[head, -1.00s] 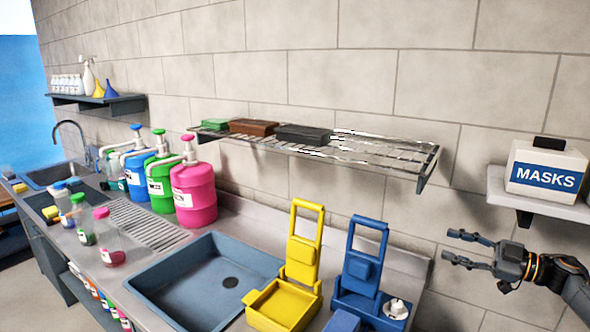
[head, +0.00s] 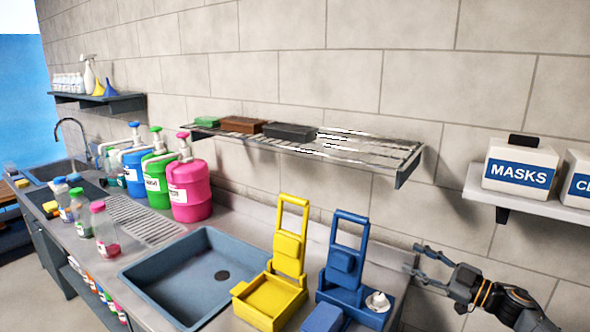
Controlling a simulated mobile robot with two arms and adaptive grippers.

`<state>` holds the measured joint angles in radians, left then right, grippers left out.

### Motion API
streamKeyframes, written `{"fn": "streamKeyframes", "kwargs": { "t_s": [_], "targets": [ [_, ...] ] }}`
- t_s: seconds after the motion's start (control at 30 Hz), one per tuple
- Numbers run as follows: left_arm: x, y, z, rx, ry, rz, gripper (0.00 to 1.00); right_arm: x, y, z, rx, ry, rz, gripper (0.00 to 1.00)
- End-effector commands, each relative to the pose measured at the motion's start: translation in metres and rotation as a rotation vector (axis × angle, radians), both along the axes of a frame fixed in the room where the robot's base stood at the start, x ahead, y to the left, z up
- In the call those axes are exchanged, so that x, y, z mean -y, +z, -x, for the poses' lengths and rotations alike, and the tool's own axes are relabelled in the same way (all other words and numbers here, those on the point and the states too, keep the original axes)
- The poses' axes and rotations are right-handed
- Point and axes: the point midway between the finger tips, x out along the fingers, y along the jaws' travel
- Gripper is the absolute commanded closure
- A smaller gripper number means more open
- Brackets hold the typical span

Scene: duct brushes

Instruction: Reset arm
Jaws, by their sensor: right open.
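My right gripper (head: 422,268) is at the lower right of the head view, in front of the grey block wall and to the right of the blue caddy. Its two dark fingers point left and are spread apart with nothing between them. The blue caddy (head: 343,272), with an upright frame handle, stands on the counter just left of the fingertips. A small white knob-like piece (head: 378,301) sits at its right side. My left gripper is outside the view.
A yellow caddy (head: 272,291) stands beside a blue-grey sink (head: 190,280). Pink, green and blue pump jugs (head: 188,190) stand behind. A wire rack (head: 360,151) holds several blocks. A masks box (head: 520,166) sits on a shelf (head: 530,203) above my right arm.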

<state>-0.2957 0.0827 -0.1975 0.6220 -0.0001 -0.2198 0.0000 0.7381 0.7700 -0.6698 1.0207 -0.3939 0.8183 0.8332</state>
Motion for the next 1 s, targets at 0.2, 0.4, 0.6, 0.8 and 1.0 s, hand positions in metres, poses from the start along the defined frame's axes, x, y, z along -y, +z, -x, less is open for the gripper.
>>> {"fn": "streamKeyframes", "kwargs": {
  "t_s": [0.2, 0.4, 0.6, 0.8, 1.0],
  "targets": [
    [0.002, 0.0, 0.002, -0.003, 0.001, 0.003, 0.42, -0.057, -0.045, 0.006, -0.039, -0.155, -0.069, 0.55],
    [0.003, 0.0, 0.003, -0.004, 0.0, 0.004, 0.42, -0.101, -0.105, 0.047, -0.208, -0.423, -0.123, 0.55],
    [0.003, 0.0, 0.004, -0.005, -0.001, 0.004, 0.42, -0.109, -0.167, 0.131, -0.519, -0.681, -0.091, 0.55],
    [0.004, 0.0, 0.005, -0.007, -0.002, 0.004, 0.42, -0.103, -0.209, 0.244, -0.875, -0.834, 0.014, 0.55],
    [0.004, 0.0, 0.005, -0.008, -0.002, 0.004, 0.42, -0.098, -0.221, 0.323, -1.103, -0.877, 0.105, 0.55]
  ]
}}
